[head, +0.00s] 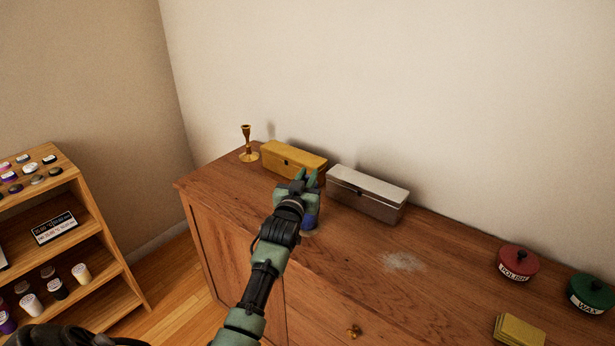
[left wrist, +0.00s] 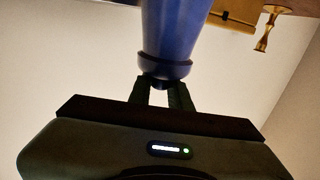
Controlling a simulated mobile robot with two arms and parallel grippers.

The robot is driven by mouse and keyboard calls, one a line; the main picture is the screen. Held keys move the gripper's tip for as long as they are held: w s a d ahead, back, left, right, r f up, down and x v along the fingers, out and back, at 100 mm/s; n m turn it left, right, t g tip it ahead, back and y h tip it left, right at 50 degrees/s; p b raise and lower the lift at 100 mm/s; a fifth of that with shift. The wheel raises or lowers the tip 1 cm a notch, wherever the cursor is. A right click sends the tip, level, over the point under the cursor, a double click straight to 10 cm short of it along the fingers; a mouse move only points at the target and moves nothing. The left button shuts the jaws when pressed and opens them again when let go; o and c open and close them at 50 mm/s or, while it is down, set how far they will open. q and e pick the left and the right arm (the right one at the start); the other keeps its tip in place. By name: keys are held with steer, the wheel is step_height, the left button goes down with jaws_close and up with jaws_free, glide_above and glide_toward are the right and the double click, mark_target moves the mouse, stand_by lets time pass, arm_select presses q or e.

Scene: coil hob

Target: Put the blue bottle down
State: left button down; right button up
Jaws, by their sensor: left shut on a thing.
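My left gripper (head: 305,184) is over the wooden cabinet top, in front of the gold and silver boxes. It is shut on the blue bottle (head: 310,221), which is mostly hidden behind the gripper and wrist in the head view. In the left wrist view, the gripper's two fingers (left wrist: 160,92) close on the narrow dark end of the bottle (left wrist: 170,35), beside a wider blue collar. The bottle's other end runs out of that frame. I cannot tell whether the bottle touches the cabinet top. My right gripper is not in view.
On the cabinet top (head: 345,255) stand a brass candlestick (head: 247,146), a gold box (head: 292,160) and a silver box (head: 367,195). A whitish dusty patch (head: 402,261) lies right of my gripper. Red (head: 518,264) and green (head: 591,294) tins and yellow cloths (head: 519,331) are farther right.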

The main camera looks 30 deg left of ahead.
arm_select(q)
steer(key=c, duration=1.3)
jaws_free()
steer(key=shift+s+r, duration=0.1)
steer(key=v, duration=1.2)
steer(key=shift+b, duration=0.45)
